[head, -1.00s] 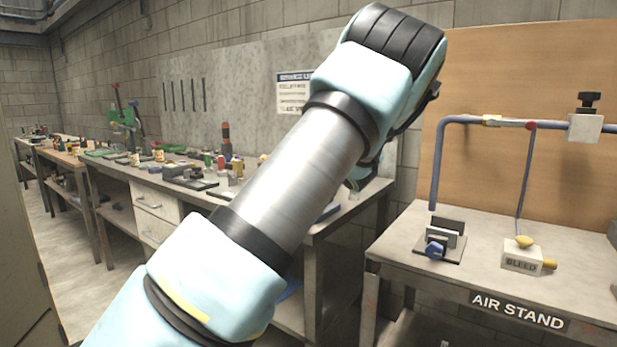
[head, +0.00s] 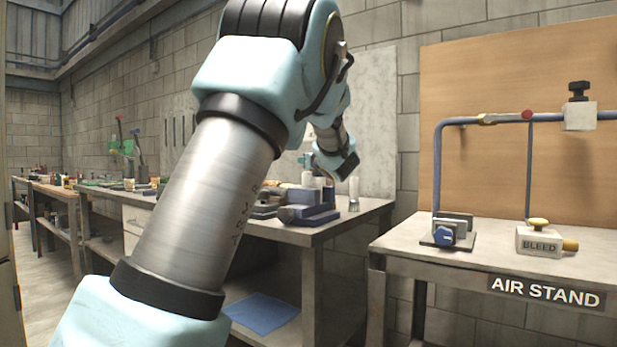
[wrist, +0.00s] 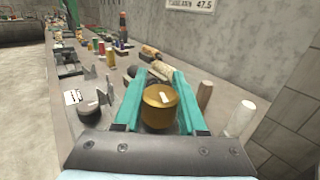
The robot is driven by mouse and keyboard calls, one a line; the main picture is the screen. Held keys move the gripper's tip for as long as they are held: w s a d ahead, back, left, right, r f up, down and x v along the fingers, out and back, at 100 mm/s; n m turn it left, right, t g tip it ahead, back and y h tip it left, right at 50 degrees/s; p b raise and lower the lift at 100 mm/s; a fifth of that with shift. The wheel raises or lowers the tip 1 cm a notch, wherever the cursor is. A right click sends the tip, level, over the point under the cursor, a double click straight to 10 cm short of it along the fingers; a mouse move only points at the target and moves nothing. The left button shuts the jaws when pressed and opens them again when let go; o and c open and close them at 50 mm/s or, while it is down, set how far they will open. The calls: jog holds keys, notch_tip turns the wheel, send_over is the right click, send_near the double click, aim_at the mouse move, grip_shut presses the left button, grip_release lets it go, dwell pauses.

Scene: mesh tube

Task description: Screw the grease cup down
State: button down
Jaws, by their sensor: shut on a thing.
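The grease cup appears in the wrist view as a round brass cap (wrist: 158,108) with a pale mark on its top. My gripper (wrist: 163,78) has its two teal fingers on either side of the cap, shut on it. What lies under the cap is hidden by it and the fingers. In the head view my wrist hangs over the right end of the long bench, above a blue-grey block (head: 308,212). The gripper is mostly hidden there, and I cannot make out the cup.
The long bench (head: 345,214) carries several small parts farther back. The air stand (head: 545,291) with blue piping and a bleed block (head: 540,241) is at right. A blue cloth (head: 262,312) lies on the shelf below.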

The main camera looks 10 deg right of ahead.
jog(key=shift+d+f+m+h+b, duration=0.15)
jog(key=shift+m+h+b, duration=0.35)
jog(key=shift+b, duration=1)
jog(key=shift+a+f+m+h+b, duration=0.1)
jog(key=shift+f+m+h+b, duration=0.15)
jog(key=shift+h+b, duration=0.85)
jog(key=m+h+b, duration=0.1)
jog(key=b, duration=0.2)
jog(key=m+h+b, duration=0.1)
jog(key=h+b, duration=0.1)
jog(key=b, duration=0.2)
jog(key=m+g+h+b, duration=0.1)
jog(key=b, duration=0.2)
jog(key=shift+d+r+m+b, duration=0.2)
jog(key=shift+d+m+b, duration=0.05)
jog(key=shift+d+b, duration=0.1)
jog(key=shift+s+d+m+g+h+b, duration=0.1)
jog(key=shift+d+m+g+h+b, duration=0.2)
jog(key=shift+h+b, duration=0.5)
jog(key=shift+s+d+m+g+h+b, duration=0.1)
jog(key=shift+m+g+h+b, duration=0.2)
jog(key=shift+m+h+b, duration=0.4)
jog(key=shift+b, duration=0.4)
